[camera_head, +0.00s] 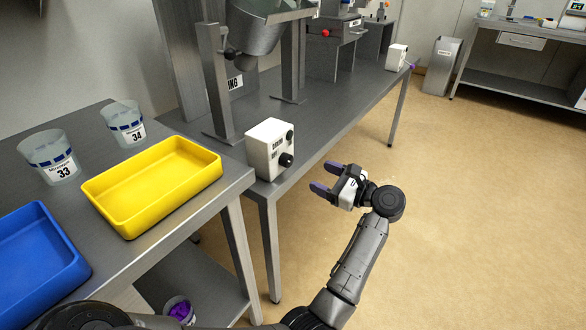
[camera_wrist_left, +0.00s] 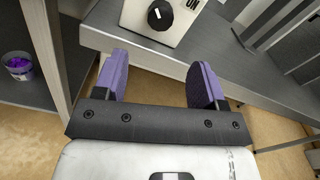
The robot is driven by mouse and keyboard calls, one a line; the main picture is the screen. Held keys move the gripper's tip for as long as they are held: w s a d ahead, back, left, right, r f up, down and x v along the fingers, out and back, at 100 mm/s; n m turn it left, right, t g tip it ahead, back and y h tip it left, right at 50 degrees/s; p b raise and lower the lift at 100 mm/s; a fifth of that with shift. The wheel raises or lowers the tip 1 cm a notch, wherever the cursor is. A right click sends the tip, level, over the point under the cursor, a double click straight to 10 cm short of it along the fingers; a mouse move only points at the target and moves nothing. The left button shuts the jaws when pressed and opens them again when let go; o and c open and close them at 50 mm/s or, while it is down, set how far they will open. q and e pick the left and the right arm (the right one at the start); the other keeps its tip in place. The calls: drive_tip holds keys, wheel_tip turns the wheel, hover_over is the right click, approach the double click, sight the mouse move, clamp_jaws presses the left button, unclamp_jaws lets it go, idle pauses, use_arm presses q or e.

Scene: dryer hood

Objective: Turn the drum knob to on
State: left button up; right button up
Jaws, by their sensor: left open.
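A white control box (camera_head: 266,148) stands at the front edge of the grey bench, below the drum (camera_head: 258,35). The black knob (camera_wrist_left: 160,14) with a white pointer mark also shows at the top of the left wrist view. My left gripper (camera_head: 322,177) is open and empty, in front of the box and apart from the knob. In the left wrist view its purple fingers (camera_wrist_left: 158,66) are spread wide, with the knob beyond them.
A side table at left holds a yellow tray (camera_head: 97,188), a blue tray (camera_head: 82,272) and clear cups 33 (camera_head: 52,168) and 34 (camera_head: 125,133). Metal posts (camera_head: 215,85) flank the drum. Another white box (camera_head: 396,57) stands farther along. Floor right of the bench is clear.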

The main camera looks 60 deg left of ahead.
sight(290, 163)
use_arm(q)
drive_tip(key=b+x, duration=0.3)
drive_tip(key=x, duration=0.5)
drive_tip(key=shift+s+a+f, duration=0.1)
drive_tip(key=shift+a+f, duration=0.05)
drive_tip(key=shift+a, duration=0.15)
drive_tip(key=shift+b+x, duration=0.3)
drive_tip(key=shift+x, duration=0.6)
drive_tip(key=c, duration=0.9)
drive_tip(key=shift+r+m+p, duration=0.2)
drive_tip(key=shift+m+p, duration=0.1)
drive_tip(key=shift+p, duration=0.2)
drive_tip(key=shift+c, duration=0.2)
drive_tip(key=m+p, duration=0.4)
drive_tip(key=p, duration=0.1)
drive_tip(key=m+p, duration=0.5)
drive_tip(key=p, duration=0.1)
drive_tip(key=m+p, duration=0.4)
drive_tip(key=p, duration=0.2)
drive_tip(key=shift+s+d+r+m, duration=0.1)
drive_tip(key=shift+s+r+m, duration=0.1)
drive_tip(key=shift+r+m, duration=0.15)
drive_tip(key=m+p, duration=0.2)
drive_tip(key=shift+f+m+p, duration=0.15)
drive_tip(key=shift+m+p, duration=0.15)
drive_tip(key=shift+m, duration=0.05)
drive_tip(key=shift+f+m+p, duration=0.1)
drive_tip(key=shift+m+p, duration=0.4)
